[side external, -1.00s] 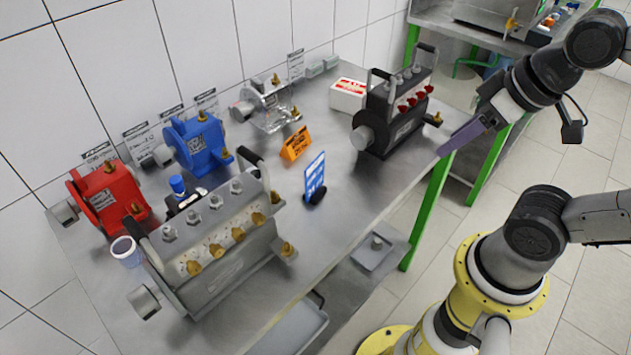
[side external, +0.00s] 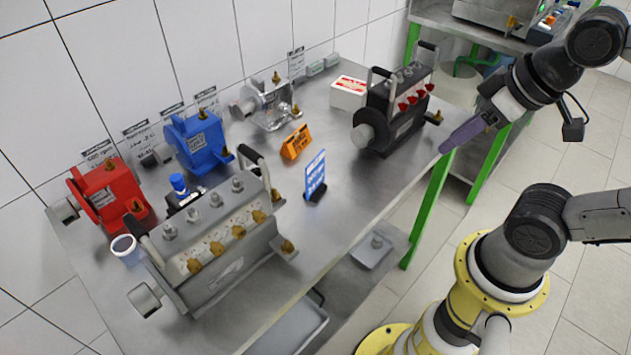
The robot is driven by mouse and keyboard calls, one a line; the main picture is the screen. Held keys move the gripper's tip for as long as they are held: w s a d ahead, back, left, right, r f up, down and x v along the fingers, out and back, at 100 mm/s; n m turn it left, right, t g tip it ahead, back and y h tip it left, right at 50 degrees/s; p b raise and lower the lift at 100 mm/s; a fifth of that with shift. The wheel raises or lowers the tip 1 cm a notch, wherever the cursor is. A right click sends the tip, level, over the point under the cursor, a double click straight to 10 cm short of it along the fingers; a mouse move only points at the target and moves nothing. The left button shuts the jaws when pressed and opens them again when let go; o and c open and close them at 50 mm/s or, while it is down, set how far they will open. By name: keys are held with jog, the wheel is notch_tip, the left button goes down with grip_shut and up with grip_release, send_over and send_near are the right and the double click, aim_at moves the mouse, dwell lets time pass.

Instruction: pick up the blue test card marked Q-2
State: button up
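A blue card (side external: 315,170) with white lettering stands upright in a small black holder (side external: 315,193) near the middle of the metal table (side external: 345,205). The lettering is too blurred to read, so I cannot confirm the Q-2 mark. My gripper (side external: 447,147) is at the right, beyond the table's right edge, pointing toward the table and well apart from the card. It shows as a purple-grey shape seen from the side. Whether its fingers are open or shut cannot be made out.
An orange sign (side external: 296,142) stands behind the card. A large grey pump (side external: 225,235) is at left. Red (side external: 108,197), blue (side external: 198,140) and clear (side external: 267,105) pumps line the back, near a white box (side external: 348,92).

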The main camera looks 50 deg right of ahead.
notch_tip(320, 180, up, 4)
jog(key=w+f+n, duration=0.1)
jog(key=w+n, duration=0.2)
jog(key=n, duration=0.4)
jog(key=n+g, duration=0.6)
jog(key=n, duration=0.7)
send_over(315, 189)
notch_tip(315, 189, down, 14)
jog(key=shift+w+d+f, duration=0.1)
jog(key=shift+f, duration=1.45)
jog(key=shift+w+d+f, duration=0.1)
jog(key=shift+f, duration=1.4)
grip_shut()
